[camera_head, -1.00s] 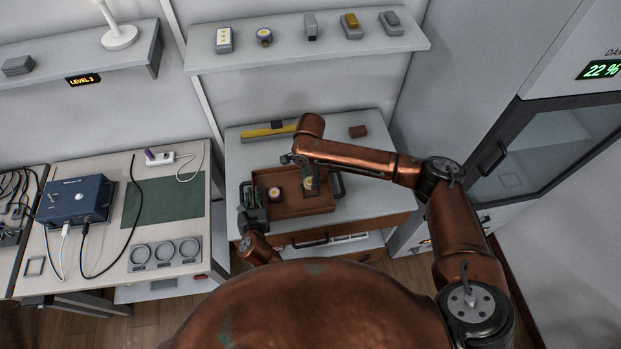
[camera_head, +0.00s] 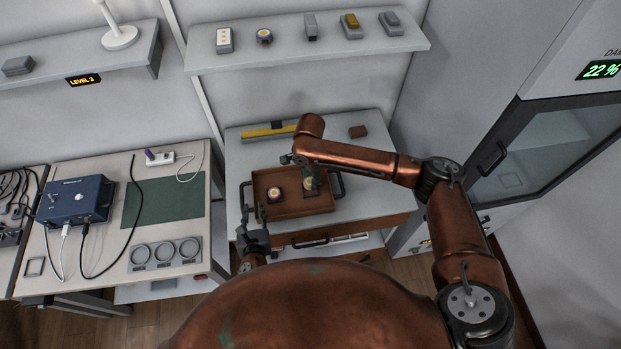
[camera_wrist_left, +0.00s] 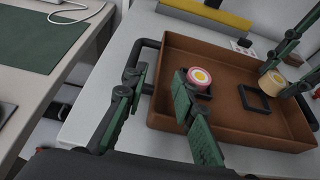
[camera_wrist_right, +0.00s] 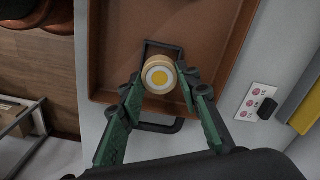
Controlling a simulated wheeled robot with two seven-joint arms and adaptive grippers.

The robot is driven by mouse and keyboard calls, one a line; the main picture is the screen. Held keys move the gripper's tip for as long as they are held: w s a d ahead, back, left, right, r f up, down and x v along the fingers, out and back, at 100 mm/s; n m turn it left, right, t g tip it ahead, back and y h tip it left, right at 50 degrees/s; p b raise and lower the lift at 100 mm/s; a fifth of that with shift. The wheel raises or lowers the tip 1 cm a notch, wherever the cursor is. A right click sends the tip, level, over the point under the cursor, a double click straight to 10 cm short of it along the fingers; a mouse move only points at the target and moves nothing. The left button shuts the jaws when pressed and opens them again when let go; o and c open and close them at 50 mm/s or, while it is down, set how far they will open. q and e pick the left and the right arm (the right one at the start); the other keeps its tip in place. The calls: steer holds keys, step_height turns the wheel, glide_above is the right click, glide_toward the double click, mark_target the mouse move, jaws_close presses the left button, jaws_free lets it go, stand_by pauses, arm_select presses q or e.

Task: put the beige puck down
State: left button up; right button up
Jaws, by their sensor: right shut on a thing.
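The beige puck (camera_wrist_right: 158,77), with a yellow and white top, is between the fingertips of my right gripper (camera_wrist_right: 157,88), which is shut on it. In the left wrist view the puck (camera_wrist_left: 271,82) appears raised above the brown tray (camera_wrist_left: 225,133), near an empty black square frame (camera_wrist_left: 255,98) on its floor. In the right wrist view it overlaps part of that frame. A pink puck (camera_wrist_left: 200,78) with a yellow centre sits in the tray's left part. My left gripper (camera_wrist_left: 158,84) is open and empty at the tray's left side; one finger partly hides the pink puck's place.
The tray has black handles (camera_head: 245,197) at its ends and stands on a grey cabinet top (camera_head: 375,160). A workbench with a blue box (camera_head: 77,200) stands to the left.

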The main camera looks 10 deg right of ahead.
arm_select(q)
steer(key=shift+v, duration=1.65)
